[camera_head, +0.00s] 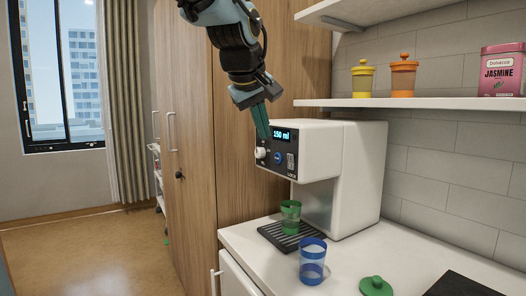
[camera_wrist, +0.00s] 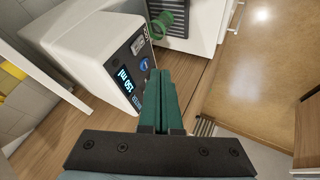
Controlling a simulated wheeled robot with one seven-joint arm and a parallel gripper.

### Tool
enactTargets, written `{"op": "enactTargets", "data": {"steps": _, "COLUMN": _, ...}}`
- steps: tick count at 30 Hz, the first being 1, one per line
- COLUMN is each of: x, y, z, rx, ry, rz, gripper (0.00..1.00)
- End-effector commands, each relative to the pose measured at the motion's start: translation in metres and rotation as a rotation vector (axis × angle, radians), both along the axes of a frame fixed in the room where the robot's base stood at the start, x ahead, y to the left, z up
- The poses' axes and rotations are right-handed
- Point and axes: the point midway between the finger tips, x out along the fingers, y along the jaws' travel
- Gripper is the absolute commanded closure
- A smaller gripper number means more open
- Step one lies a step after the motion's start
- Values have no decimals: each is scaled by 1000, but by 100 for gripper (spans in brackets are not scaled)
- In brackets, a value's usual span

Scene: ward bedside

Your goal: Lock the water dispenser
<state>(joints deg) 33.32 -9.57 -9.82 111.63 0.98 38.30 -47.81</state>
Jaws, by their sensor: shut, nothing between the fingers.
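The white water dispenser (camera_head: 350,150) stands on the counter against the wooden cabinet. Its dark front panel shows a display (camera_head: 282,134) reading 150 ml, a white knob (camera_head: 260,153), a blue round button (camera_head: 278,158) and a switch (camera_head: 291,161) marked LOCK. The display (camera_wrist: 126,81) and blue button (camera_wrist: 144,64) also show in the wrist view. My gripper (camera_head: 265,134) has its green fingers together and empty, pointing down by the panel's left edge near the knob; I cannot tell if it touches. In the wrist view the fingers (camera_wrist: 160,75) hide the knob.
A green cup (camera_head: 290,215) stands on the drip tray (camera_head: 271,234). A shelf (camera_head: 430,103) with jars and a pink tin is at right.

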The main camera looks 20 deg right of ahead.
Motion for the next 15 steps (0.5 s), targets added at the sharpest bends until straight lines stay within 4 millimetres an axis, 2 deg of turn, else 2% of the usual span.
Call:
{"op": "enactTargets", "data": {"steps": 8, "x": 2, "y": -1, "z": -3, "rx": 2, "ry": 1, "rz": 0, "gripper": 100}}
{"op": "enactTargets", "data": {"steps": 15, "x": 18, "y": -14, "z": -28, "rx": 6, "ry": 6, "rz": 1, "gripper": 100}}
